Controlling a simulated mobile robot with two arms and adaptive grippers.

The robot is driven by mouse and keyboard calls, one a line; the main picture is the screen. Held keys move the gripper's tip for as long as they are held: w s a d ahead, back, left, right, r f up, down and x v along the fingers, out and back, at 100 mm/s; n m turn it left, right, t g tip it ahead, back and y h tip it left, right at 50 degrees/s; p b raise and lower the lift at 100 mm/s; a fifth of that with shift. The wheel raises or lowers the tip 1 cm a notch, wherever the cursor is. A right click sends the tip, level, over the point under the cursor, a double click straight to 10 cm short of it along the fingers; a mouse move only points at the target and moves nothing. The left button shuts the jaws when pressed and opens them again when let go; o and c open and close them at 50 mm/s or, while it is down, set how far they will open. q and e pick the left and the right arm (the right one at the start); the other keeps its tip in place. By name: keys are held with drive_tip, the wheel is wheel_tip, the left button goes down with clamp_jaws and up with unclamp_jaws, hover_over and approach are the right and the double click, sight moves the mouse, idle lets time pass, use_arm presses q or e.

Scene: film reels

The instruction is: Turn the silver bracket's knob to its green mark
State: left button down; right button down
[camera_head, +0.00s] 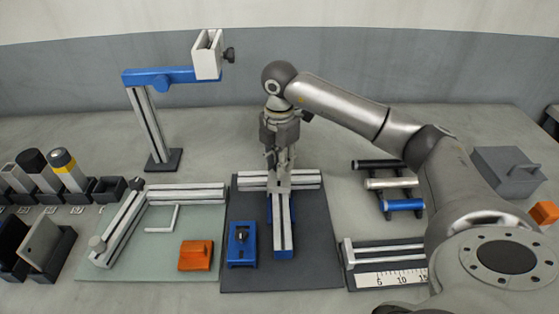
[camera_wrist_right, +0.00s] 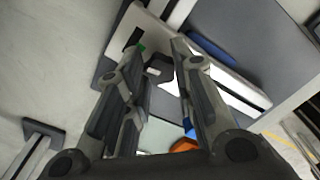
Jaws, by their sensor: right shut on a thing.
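The silver bracket (camera_head: 279,188) sits at the joint of the T-shaped aluminium profiles on the dark mat, partly hidden under my right gripper (camera_head: 279,163). In the right wrist view, the dark knob (camera_wrist_right: 160,66) with a pale pointer line lies between the fingers of my right gripper (camera_wrist_right: 158,58), which is shut on it. A green mark (camera_wrist_right: 141,47) shows beside the left fingertip, close to the knob. The pale pointer does not appear to line up with the green mark. My left gripper is not in view.
A blue bracket (camera_head: 242,245) with a dark knob lies on the dark mat (camera_head: 315,265). An orange block (camera_head: 195,256) lies on the green mat (camera_head: 155,265) to the left. A blue-armed stand (camera_head: 145,120) rises at the back left. Rollers (camera_head: 388,183) and a ruler (camera_head: 391,278) lie right.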

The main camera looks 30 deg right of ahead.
drive_tip(key=shift+m, duration=1)
idle(1.6)
drive_tip(key=c, duration=1.2)
unclamp_jaws()
wheel_tip(320, 180, up, 12)
drive_tip(key=shift+r, duration=0.1)
